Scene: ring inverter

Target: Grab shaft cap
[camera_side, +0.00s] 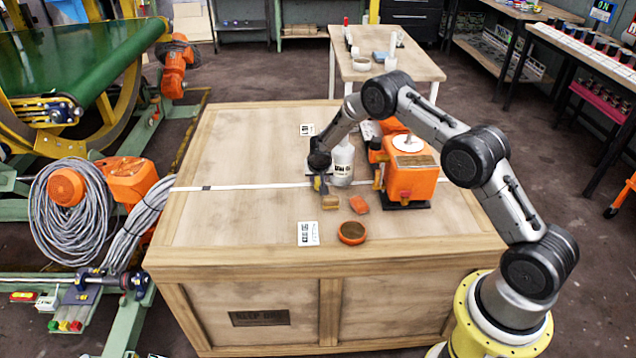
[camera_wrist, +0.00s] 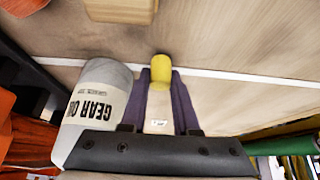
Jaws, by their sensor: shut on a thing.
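The shaft cap appears to be the small yellow cylinder (camera_wrist: 162,68) at the tips of my gripper's purple fingers in the wrist view. My gripper (camera_wrist: 161,82) is shut on it, with a finger on either side. In the side view my gripper (camera_side: 322,187) points down, low over the crate top beside the white bottle. The cap is too small to make out clearly there. I cannot tell whether it touches the crate top.
A gear oil bottle (camera_side: 342,164) stands right beside my gripper; it also shows in the wrist view (camera_wrist: 95,105). An orange machine (camera_side: 411,178) is to the right. A wooden block (camera_side: 330,202), orange block (camera_side: 359,204) and orange dish (camera_side: 352,233) lie in front. The crate's left side (camera_side: 240,150) is clear.

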